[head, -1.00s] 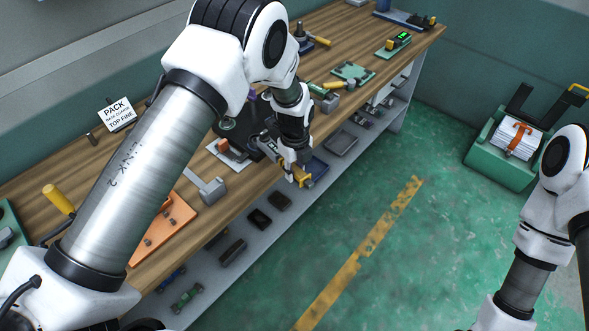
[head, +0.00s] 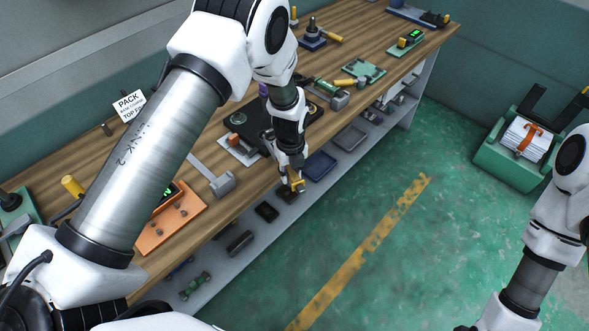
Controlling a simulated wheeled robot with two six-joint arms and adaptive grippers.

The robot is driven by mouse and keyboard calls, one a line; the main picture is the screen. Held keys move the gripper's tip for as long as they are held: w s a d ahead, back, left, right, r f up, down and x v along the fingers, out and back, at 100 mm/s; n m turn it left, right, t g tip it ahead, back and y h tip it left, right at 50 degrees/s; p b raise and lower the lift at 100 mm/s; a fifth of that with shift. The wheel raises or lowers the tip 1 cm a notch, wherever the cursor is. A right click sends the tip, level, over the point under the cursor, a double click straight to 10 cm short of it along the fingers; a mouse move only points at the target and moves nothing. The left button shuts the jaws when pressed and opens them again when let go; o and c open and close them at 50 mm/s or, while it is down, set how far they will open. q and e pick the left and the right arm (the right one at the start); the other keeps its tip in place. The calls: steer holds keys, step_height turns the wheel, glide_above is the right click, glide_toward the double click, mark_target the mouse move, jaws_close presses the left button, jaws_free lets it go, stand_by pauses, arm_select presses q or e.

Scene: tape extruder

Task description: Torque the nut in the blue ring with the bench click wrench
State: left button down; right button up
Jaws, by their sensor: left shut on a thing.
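My left gripper (head: 291,175) is over the bench's front edge, pointing down. It is shut on a yellow-ended tool (head: 298,186), mostly hidden by the fingers; I cannot tell for sure that it is the click wrench. A blue-based fixture (head: 313,42) with a dark upright post stands at the back of the bench, with a yellow handle (head: 334,38) beside it. I cannot make out a blue ring or a nut clearly.
The wooden bench (head: 375,45) carries an orange plate (head: 172,228), a grey bracket (head: 222,184), a black fixture (head: 242,121) and a green plate (head: 364,71). The shelf below holds a blue tray (head: 320,166).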

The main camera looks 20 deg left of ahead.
arm_select(q)
steer(key=shift+s+a+m+p, duration=0.45)
steer(key=shift+s+a+m, duration=0.35)
steer(key=shift+s+a, duration=0.1)
steer(key=shift+s+a+m+p, duration=0.25)
steer(key=shift+s+a+m, duration=0.25)
steer(key=shift+a, duration=0.2)
steer(key=shift+s+a+m+p, duration=0.25)
steer(key=shift+s+a+m, duration=0.2)
steer(key=shift+a, duration=0.2)
